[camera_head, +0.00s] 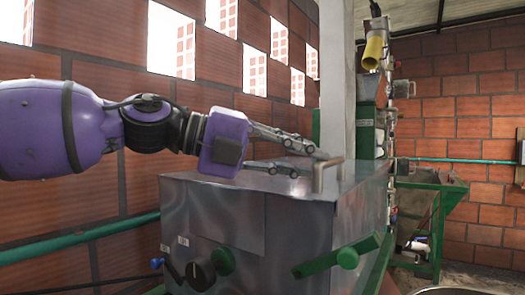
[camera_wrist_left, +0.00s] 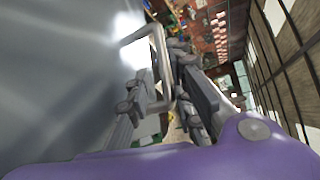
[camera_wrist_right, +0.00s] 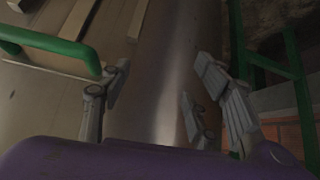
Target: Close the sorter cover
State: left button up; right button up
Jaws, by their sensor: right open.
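The sorter is a grey metal box in the head view, and its cover (camera_head: 345,178) is the metal top, which looks about flat. I cannot tell whether a gap remains under it. A bent-bar handle (camera_head: 318,178) stands up from the cover. My left gripper (camera_head: 312,164) is over the top, with its fingers apart beside the handle. In the left wrist view the handle (camera_wrist_left: 163,65) shows between the open fingers (camera_wrist_left: 160,95); contact is unclear. My right gripper (camera_wrist_right: 155,92) shows only in the right wrist view, open and empty, near a metal surface.
A brick wall (camera_head: 60,160) and a green pipe (camera_head: 80,236) run along the left. A pale post (camera_head: 337,80) rises behind the box. Green levers (camera_head: 335,258) stick out of its front. A green-framed hopper (camera_head: 440,195) stands at right. A green bar (camera_wrist_right: 50,44) is near my right gripper.

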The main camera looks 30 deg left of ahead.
pick_arm(q)
jog(key=shift+v, duration=3.25)
